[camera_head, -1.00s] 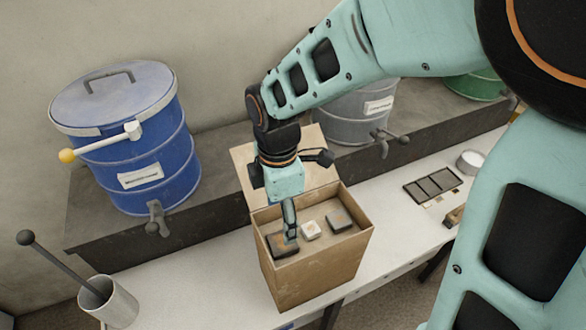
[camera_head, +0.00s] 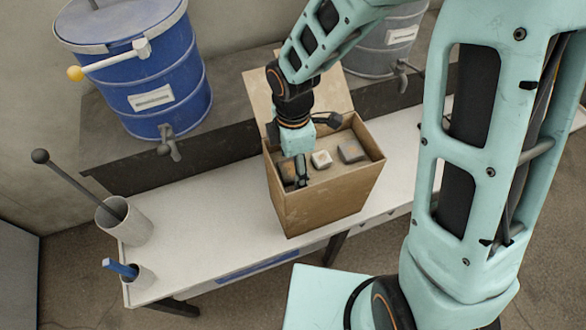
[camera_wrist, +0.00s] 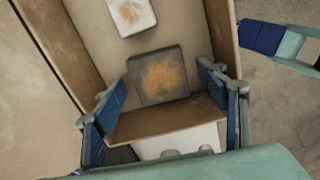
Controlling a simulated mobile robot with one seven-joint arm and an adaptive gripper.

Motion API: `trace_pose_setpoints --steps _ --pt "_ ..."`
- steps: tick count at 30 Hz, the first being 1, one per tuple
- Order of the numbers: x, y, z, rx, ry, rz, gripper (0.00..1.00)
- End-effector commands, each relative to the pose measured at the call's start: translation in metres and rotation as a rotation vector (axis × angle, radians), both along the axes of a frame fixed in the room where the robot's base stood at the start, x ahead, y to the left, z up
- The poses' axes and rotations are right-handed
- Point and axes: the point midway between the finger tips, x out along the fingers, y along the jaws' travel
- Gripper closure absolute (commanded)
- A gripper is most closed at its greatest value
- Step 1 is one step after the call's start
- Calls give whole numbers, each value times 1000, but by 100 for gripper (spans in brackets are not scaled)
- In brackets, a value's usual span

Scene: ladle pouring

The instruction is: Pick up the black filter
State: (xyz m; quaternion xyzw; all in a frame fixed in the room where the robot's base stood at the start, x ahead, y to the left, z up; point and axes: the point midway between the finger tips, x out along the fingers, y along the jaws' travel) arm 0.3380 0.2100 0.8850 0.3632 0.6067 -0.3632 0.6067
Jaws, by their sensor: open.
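A dark, nearly black square filter (camera_wrist: 158,76) with an orange-brown patch lies flat in the open cardboard box (camera_head: 328,203). In the head view the filter (camera_head: 287,172) is at the box's left end, partly hidden by my gripper (camera_head: 300,182). In the wrist view my gripper (camera_wrist: 161,88) is open, with one blue-padded finger on each side of the filter. I cannot tell whether the fingers touch it. A white block (camera_head: 321,159) lies in the middle of the box and a dark grey block (camera_head: 350,150) at its right.
The box walls stand close around my fingers. A blue drum (camera_head: 140,75) with a tap and a grey drum (camera_head: 385,40) stand behind on a ledge. Cups (camera_head: 125,222) with a rod and a blue handle are at the table's left end. The white table (camera_head: 215,210) is clear between cups and box.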

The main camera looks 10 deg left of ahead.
Motion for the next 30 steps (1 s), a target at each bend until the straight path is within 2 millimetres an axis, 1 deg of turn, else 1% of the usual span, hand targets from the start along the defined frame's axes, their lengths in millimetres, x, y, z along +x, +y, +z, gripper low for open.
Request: trace_pose_setpoints --steps 4,5,15,23,26,29,30 --pt "0 0 0 0 0 0 33" --pt "0 0 0 0 0 0 36" --pt "0 0 0 0 0 0 73" --pt "0 0 3 0 -1 0 74" --pt "1 1 13 1 -3 0 74" --pt "1 0 31 1 -5 -1 74" --pt "2 0 39 3 -5 -1 74"
